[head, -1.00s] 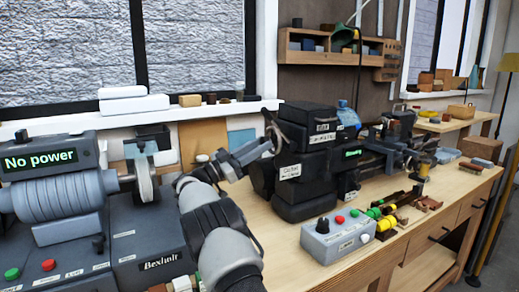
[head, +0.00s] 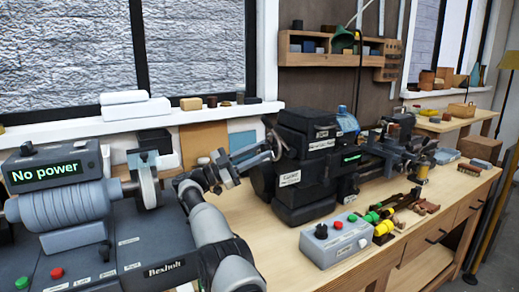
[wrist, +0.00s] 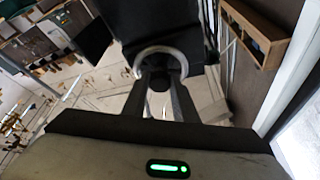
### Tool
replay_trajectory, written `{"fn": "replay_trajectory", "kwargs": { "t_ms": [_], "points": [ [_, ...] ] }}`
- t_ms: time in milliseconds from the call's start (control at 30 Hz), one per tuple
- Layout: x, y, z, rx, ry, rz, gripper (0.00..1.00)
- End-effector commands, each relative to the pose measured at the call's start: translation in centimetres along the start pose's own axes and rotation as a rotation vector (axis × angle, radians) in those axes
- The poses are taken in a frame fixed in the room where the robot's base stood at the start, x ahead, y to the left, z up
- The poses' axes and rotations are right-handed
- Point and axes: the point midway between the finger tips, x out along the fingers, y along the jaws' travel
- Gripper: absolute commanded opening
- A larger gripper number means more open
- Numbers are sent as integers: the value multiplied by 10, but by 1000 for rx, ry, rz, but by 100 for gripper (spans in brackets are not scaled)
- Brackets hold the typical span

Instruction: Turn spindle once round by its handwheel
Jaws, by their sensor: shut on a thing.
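The spindle itself is hidden behind the wheel and housing. A small green display is lit on the headstock, its text too small to read surely.
A grey machine (head: 75,215) with a "No power" display stands at the left, close to my arm. A grey control box (head: 334,241) with buttons sits on the bench in front of the lathe. The window sill (head: 190,117) runs behind. Some bench between arm and box is bare.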

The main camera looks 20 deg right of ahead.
Motion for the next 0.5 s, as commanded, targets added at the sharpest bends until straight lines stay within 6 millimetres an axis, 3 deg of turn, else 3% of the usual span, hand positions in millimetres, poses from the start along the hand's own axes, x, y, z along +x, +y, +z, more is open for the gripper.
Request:
{"fn": "replay_trajectory", "kwargs": {
  "t_ms": [433,467,500],
  "points": [
    [-1,-2,-3,8,6,-5,3],
    [-1,-2,-3,8,6,-5,29],
    [-1,-2,-3,8,6,-4,36]
  ]
}}
